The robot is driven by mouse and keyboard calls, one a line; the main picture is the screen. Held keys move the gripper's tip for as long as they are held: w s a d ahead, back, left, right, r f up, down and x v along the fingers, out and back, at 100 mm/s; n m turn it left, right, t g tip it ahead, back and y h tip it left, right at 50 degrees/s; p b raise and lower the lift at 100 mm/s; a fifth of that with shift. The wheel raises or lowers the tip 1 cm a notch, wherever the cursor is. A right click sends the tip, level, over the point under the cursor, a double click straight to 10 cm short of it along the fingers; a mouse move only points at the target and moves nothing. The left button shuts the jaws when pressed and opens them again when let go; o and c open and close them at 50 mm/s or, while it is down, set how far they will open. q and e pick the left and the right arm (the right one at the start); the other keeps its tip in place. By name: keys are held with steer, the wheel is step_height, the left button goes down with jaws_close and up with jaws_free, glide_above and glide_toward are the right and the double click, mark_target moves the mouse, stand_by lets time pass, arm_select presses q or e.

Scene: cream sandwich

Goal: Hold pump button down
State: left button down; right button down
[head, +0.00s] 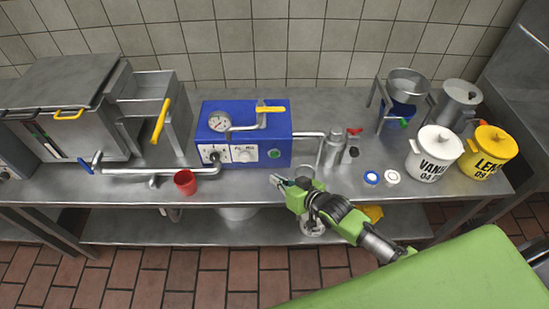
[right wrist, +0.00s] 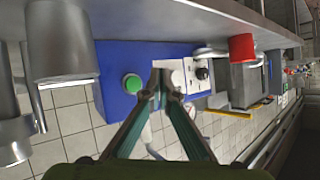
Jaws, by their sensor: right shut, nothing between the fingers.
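The pump is a blue box (head: 210,125) with a round gauge, a yellow-handled lever and a white dial panel, standing on the steel counter. Its round green pump button (head: 274,154) is on the front face, right of the dial. In the right wrist view the green button (right wrist: 131,83) lies just left of my fingertips. My right gripper (head: 276,181) is shut and empty, in front of the pump and below the button in the head view. In the right wrist view its fingertips (right wrist: 162,82) meet over the pump face between button and dial panel, not over the button. My left gripper is out of view.
A red cup (head: 185,182) stands at the counter's front edge. A steel cylinder (head: 332,150) with a red-handled valve is right of the pump. White (head: 434,152) and yellow (head: 488,152) lidded pots stand further right. A long pipe (head: 145,171) runs left of the pump.

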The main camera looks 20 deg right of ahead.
mark_target(274, 154)
steer(key=w+b, duration=0.1)
steer(key=w, duration=0.1)
steer(key=w+d+b, duration=0.1)
steer(key=w, duration=0.1)
steer(key=shift+w+d+f, duration=0.15)
steer(key=shift+w+d, duration=0.05)
steer(key=shift+w, duration=0.1)
steer(key=shift+w+d+b, duration=0.15)
steer(key=shift+w+b, duration=0.3)
steer(key=shift+w, duration=0.15)
steer(key=shift+w, duration=0.15)
stand_by(0.6)
steer(key=shift+w+d, duration=0.1)
steer(key=shift+w, duration=0.15)
steer(key=shift+w+d+r+b, duration=0.15)
steer(key=shift+w+r+b, duration=0.05)
steer(key=shift+w+b, duration=0.25)
stand_by(5.2)
